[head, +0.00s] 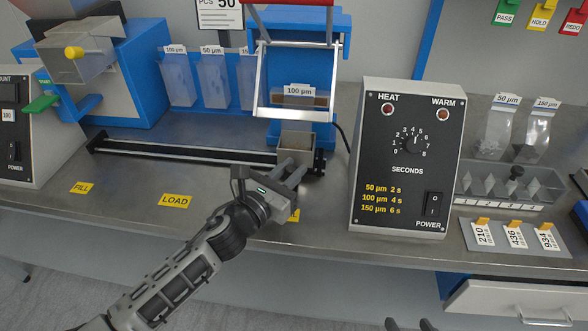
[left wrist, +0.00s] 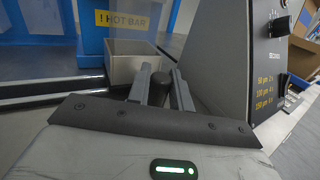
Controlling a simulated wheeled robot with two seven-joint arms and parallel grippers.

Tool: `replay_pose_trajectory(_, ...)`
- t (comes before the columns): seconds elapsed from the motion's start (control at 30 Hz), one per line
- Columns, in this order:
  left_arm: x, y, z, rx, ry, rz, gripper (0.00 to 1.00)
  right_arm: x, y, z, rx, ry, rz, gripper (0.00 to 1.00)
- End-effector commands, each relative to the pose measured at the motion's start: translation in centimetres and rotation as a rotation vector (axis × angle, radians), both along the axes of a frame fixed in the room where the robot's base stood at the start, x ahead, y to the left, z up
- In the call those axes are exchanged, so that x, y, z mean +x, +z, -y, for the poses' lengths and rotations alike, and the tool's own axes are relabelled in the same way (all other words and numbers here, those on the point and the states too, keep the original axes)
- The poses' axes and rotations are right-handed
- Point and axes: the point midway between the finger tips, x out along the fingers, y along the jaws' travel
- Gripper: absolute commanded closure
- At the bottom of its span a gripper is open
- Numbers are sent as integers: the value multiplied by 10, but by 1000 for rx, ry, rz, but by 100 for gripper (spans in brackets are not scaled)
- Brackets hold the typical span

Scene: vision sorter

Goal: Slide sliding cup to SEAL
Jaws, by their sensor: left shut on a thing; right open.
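The sliding cup (head: 297,139), a grey open box, stands at the right end of the black rail (head: 190,150), below the blue sealer (head: 345,25). It also shows in the left wrist view (left wrist: 133,72). My left gripper (head: 290,176) is at the cup's front, its fingers shut around a dark round knob (left wrist: 160,88) there. A yellow label (head: 294,215) at the table's front edge, in line with the cup, is mostly hidden by my left gripper; its word cannot be read. My right gripper (head: 409,325) barely shows at the bottom edge, its tips apart.
Yellow LOAD (head: 175,200) and FILL (head: 82,187) labels lie further left along the rail. The timer box (head: 403,160) stands close on the right of the cup. A clear bag labelled 100 µm (head: 290,80) hangs at the sealer. The rail's middle is clear.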

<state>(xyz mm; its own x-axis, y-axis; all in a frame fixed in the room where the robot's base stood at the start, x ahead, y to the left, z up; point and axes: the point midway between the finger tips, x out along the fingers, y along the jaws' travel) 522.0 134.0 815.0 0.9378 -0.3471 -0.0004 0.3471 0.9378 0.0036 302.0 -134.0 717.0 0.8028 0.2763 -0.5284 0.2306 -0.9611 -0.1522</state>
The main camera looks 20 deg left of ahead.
Motion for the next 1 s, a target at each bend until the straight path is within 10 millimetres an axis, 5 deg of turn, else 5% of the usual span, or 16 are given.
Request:
replay_pose_trajectory(0.37,-1,0,2,2,6,2,100,1,1,0,1,-1,5,51)
replay_pose_trajectory(0.4,-1,0,2,0,5,2,73,2,2,0,1,0,6,51)
replay_pose_trajectory(0.47,-1,0,2,0,5,2,59,2,2,0,1,-1,8,51)
replay_pose_trajectory(0.77,-2,0,0,1,8,0,59,5,4,0,2,-1,14,51)
replay_pose_trajectory(1.0,-32,-2,-10,2,8,-2,59,5,1,0,1,-1,15,51)
